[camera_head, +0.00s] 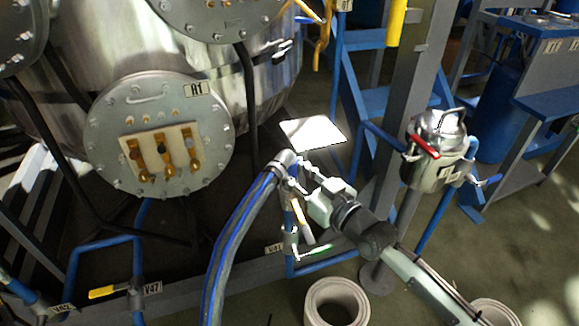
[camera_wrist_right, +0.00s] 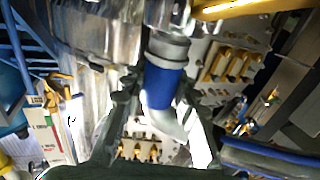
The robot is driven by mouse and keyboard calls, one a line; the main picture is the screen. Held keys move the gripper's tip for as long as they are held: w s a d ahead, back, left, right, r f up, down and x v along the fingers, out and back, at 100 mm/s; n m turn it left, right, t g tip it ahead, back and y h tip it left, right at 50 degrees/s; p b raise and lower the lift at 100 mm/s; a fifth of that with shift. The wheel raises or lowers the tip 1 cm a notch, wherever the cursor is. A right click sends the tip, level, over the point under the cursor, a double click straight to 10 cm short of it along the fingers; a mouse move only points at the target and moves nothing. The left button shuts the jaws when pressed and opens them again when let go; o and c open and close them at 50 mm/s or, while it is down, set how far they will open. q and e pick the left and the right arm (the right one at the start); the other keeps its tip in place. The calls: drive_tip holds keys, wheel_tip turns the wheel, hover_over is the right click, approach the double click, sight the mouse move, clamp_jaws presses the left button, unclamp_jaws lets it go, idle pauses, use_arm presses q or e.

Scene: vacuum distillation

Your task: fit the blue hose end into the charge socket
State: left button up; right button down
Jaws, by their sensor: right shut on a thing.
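The blue-striped grey hose (camera_head: 235,240) rises from the bottom of the head view and bends to a metal end (camera_head: 287,160). My right gripper (camera_head: 297,178) comes in from the lower right and is shut on the hose by this end. In the right wrist view, a grey collar and blue sleeve (camera_wrist_right: 162,88) lie between the fingers of my right gripper (camera_wrist_right: 163,105). A pale curved piece continues below the sleeve. I cannot tell which fitting is the charge socket. My left gripper is not in view.
A steel vessel carries a round bolted flange (camera_head: 110,120) marked A1, with brass fittings on a pale plate (camera_head: 162,148). A metal pot with a red handle (camera_head: 423,146) stands to the right. Blue pipes, grey posts and a pale ring (camera_head: 336,290) surround the arm.

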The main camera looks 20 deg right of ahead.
drive_tip(key=shift+f+b, duration=0.5)
drive_tip(key=shift+f, duration=0.3)
drive_tip(key=c, duration=1.1)
unclamp_jaws()
drive_tip(key=shift+f, duration=0.15)
drive_tip(key=v, duration=1.2)
